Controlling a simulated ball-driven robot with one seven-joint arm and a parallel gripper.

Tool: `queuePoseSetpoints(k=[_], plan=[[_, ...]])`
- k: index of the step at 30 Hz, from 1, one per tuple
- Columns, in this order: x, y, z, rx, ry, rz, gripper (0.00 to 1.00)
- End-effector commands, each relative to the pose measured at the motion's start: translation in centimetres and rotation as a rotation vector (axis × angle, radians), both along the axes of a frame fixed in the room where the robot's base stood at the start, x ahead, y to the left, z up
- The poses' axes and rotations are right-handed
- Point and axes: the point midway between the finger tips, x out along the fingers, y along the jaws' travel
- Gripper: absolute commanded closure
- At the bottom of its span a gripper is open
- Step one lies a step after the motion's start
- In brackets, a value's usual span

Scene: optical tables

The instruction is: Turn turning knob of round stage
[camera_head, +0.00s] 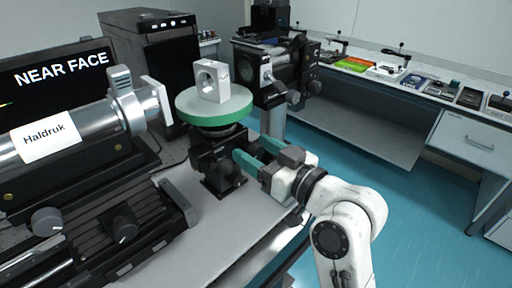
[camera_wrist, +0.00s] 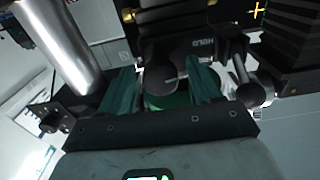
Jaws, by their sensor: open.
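The round stage has a green disc (camera_head: 214,108) with a white block (camera_head: 211,80) with a round hole on top. Its black mount (camera_head: 218,165) stands on the grey bench. My gripper (camera_head: 250,149) is open, its teal fingers pointing at the mount from the right, below the disc. In the wrist view, my gripper (camera_wrist: 163,76) has a dark rounded knob (camera_wrist: 160,80) with a pale line in the gap between its fingers. I cannot tell whether either finger touches it. A green surface (camera_wrist: 168,101) shows behind the knob. The knob is not clearly visible in the head view.
A large silver cylinder (camera_head: 88,126) labelled "Haldruk" lies at the left above black rails with knobs. A black instrument (camera_head: 268,72) stands behind the stage. The bench's front edge (camera_head: 262,240) is near my arm. Blue floor (camera_head: 400,200) is open at the right.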

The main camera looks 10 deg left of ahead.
Motion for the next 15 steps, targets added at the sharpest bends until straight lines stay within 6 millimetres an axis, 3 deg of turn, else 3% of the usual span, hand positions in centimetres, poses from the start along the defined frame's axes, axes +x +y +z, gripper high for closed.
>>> queuePoseSetpoints(k=[11,15], plan=[[0.45,0.6,-0.01,-0.001,-0.001,0.0,0.37],[0.44,0.58,-0.01,-0.001,-0.001,0.0,0.47]])
